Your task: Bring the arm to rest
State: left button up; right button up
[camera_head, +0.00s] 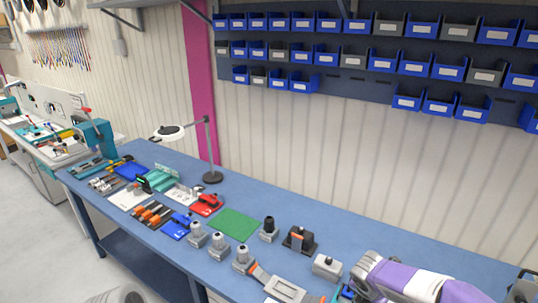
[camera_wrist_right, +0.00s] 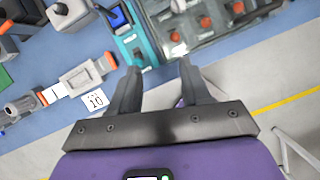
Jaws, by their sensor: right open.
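My right gripper (camera_wrist_right: 160,70) shows in the right wrist view with its two dark fingers spread apart and nothing between them. It is over the front part of the blue bench, near a teal-edged tray (camera_wrist_right: 150,45) with orange-red parts in it. In the head view my purple and white right arm (camera_head: 415,282) reaches in at the lower right over the bench; its fingers cannot be made out there. My left gripper is not in view.
The blue bench (camera_head: 335,229) carries a green mat (camera_head: 236,224), a red device (camera_head: 207,204), a lamp (camera_head: 209,150) and several grey fixtures. A white card marked 10 (camera_wrist_right: 95,100) lies left of the gripper. Blue bins (camera_head: 410,66) hang above the back.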

jog(key=s+a+f+m+g+y+b, duration=0.1)
jog(key=s+a+f+m+y+b, duration=0.15)
jog(key=a+f+m, duration=0.45)
jog(key=s+a+f+m+g+y+b, duration=0.1)
jog(key=s+a+f+m+y+b, duration=0.2)
jog(key=f, duration=0.8)
jog(key=s+a+f+m+y+b, duration=0.1)
jog(key=s+a+f+m+b, duration=0.3)
jog(key=f, duration=0.6)
pick_arm(q)
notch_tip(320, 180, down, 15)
jog(key=b, duration=0.5)
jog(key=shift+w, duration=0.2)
pick_arm(e)
jog(key=s+a+f+m, duration=0.3)
jog(key=s+f+m, duration=0.7)
jog(key=f+m, duration=0.4)
jog(key=shift+s+a+m+y, duration=0.35)
jog(key=shift+m+y, duration=0.1)
jog(key=shift+m, duration=0.25)
